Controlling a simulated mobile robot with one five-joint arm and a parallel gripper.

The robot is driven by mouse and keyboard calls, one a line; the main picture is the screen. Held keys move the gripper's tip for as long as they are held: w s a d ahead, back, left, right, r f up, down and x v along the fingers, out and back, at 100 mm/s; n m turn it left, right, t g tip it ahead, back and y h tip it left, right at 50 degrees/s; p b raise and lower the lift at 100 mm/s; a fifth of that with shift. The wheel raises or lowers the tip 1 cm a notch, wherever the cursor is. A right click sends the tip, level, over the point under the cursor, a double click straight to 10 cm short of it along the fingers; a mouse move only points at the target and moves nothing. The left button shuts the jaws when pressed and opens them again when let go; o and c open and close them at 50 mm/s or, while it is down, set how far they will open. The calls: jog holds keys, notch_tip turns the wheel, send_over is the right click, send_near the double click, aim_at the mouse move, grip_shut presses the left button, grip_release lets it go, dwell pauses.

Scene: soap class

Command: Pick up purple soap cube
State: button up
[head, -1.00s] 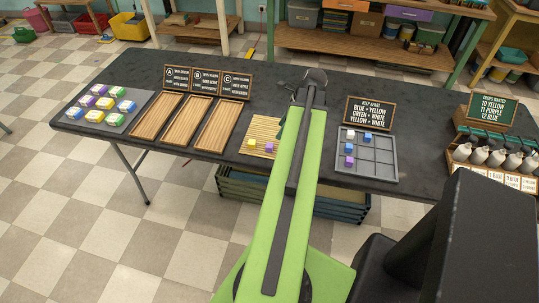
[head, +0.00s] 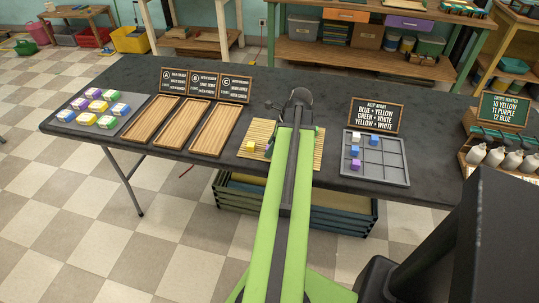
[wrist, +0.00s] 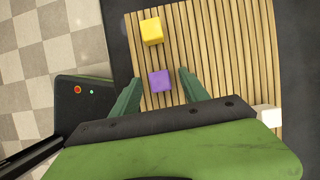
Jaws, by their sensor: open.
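The purple soap cube (wrist: 160,81) rests on a slatted wooden mat (wrist: 228,60) in the wrist view. My gripper (wrist: 159,76) is open and empty, its two green fingers on either side of the cube's near part, with gaps visible. Whether the fingers are at the cube's height I cannot tell. A yellow cube (wrist: 152,31) lies just beyond the purple one. In the head view my arm covers part of the mat (head: 312,158), and I cannot make out the purple cube there; the yellow cube (head: 250,145) shows left of the arm.
A white cube (wrist: 267,115) sits at the mat's right edge in the wrist view, partly hidden by my gripper. A grey divided tray (head: 393,176) with several cubes stands right of the mat. Wooden trays (head: 210,130) and a soap tray (head: 70,128) stand left.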

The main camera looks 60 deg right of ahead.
jog(key=shift+c, duration=0.4)
grip_shut()
notch_tip(320, 180, up, 5)
jog(key=p, duration=0.4)
jog(key=shift+f+p, duration=0.1)
jog(key=shift+p, duration=0.25)
jog(key=s+a+r+p, duration=0.1)
jog(key=s+r+p, duration=0.5)
jog(key=s, duration=0.5)
jog(key=shift+s+a+r, duration=0.15)
jog(key=shift+s+a, duration=0.15)
